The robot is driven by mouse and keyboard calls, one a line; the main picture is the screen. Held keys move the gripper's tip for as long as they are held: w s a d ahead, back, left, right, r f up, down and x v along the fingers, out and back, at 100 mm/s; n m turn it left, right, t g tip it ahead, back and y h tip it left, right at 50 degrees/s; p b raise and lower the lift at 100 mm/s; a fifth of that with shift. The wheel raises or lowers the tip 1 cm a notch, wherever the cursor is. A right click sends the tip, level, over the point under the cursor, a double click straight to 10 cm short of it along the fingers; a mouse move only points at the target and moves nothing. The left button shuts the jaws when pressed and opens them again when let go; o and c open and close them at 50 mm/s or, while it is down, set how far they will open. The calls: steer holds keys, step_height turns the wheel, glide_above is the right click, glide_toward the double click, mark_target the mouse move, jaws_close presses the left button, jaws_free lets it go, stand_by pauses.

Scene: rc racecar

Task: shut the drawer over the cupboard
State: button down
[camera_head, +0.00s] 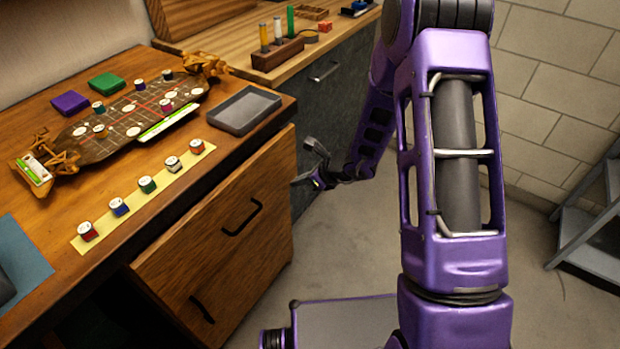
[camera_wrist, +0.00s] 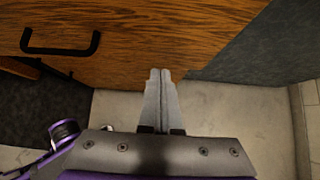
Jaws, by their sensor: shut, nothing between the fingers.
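The wooden front (camera_head: 262,190) below the desk top has a black bar handle (camera_head: 241,218); a second black handle (camera_head: 202,309) sits lower down. I cannot tell exactly where drawer and cupboard fronts divide, or whether the drawer stands out a little. No drawer inside shows. My gripper (camera_head: 295,182) is at the right end of the front, its fingers pointing toward it. In the wrist view my gripper (camera_wrist: 160,74) is shut and empty, its tips overlapping the wood (camera_wrist: 180,40) right of a black handle (camera_wrist: 60,43). Contact is not clear.
A grey cabinet (camera_head: 325,95) adjoins at the back right. A grey step frame (camera_head: 590,225) stands far right. Floor between is clear.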

mark_target(274, 166)
steer(key=w+a, duration=0.1)
steer(key=w+a+f, duration=0.1)
steer(key=w+a, duration=0.1)
steer(key=shift+a, duration=0.3)
steer(key=shift+w+a, duration=0.1)
steer(key=shift+a, duration=0.15)
steer(key=w+a, duration=0.2)
steer(key=a, duration=0.1)
steer(key=shift+w+a+f, duration=0.1)
steer(key=shift+w+a, duration=0.1)
steer(key=shift+w, duration=0.15)
steer(key=shift+w+a+r, duration=0.15)
steer(key=shift+a+r, duration=0.05)
